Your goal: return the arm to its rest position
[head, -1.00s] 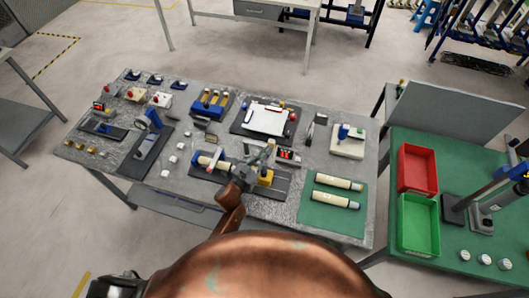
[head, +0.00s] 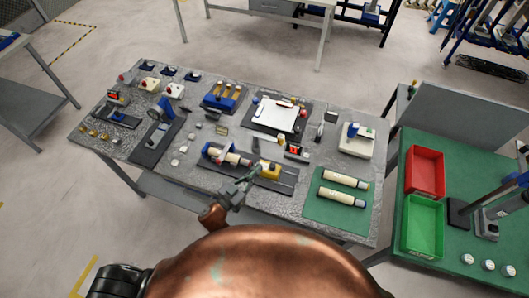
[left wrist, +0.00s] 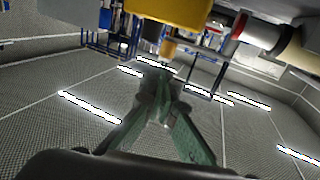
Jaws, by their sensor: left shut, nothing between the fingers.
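My left gripper (head: 250,177) is at the front edge of the grey workbench (head: 205,188), beside a dark fixture plate with a yellow block (head: 268,169). In the left wrist view its two greenish fingers (left wrist: 163,82) come together at the tips with nothing between them. The yellow block (left wrist: 180,10) shows large at the top of that view, beyond the fingertips. My right gripper is not in view.
A green mat (head: 322,207) with two cream cylinders lies to the right of the fixture. A white clipboard (head: 276,115) and several small devices crowd the bench. A green-topped table with a red bin (head: 425,172) and a green bin (head: 423,224) stands at the right. Floor is open at the left.

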